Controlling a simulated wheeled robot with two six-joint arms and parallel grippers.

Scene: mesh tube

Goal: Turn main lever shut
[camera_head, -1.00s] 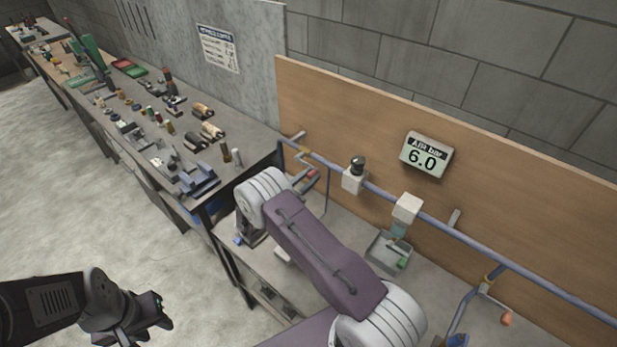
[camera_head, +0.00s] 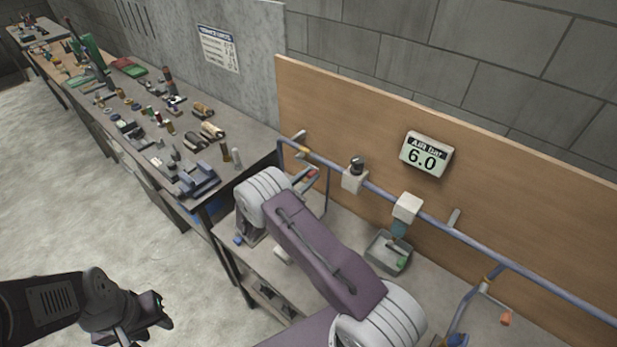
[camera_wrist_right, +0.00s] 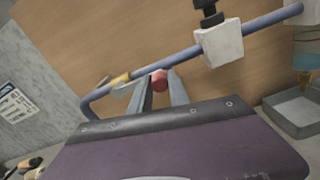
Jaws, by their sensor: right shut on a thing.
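The main lever's red knob (camera_wrist_right: 160,80) is between the two grey fingers of my right gripper (camera_wrist_right: 159,86) in the right wrist view. The fingers are closed on it. The brass valve body (camera_wrist_right: 121,80) of the lever sits on the blue pipe, just left of the fingers. In the head view, the brass valve (camera_head: 303,151) is at the pipe's left end, and my right gripper (camera_head: 308,180) is just below it, partly hidden by my arm. My left gripper (camera_head: 158,309) hangs over the floor at the lower left, away from the pipe; its jaw opening is unclear.
The blue pipe (camera_head: 390,197) runs along the wooden board (camera_head: 520,185). A display (camera_head: 426,155) reads 6.0 bar. A white block with a black knob (camera_head: 355,176), a filter unit above a grey tray (camera_head: 376,262), and a second valve with an orange knob (camera_head: 506,320) lie rightward.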

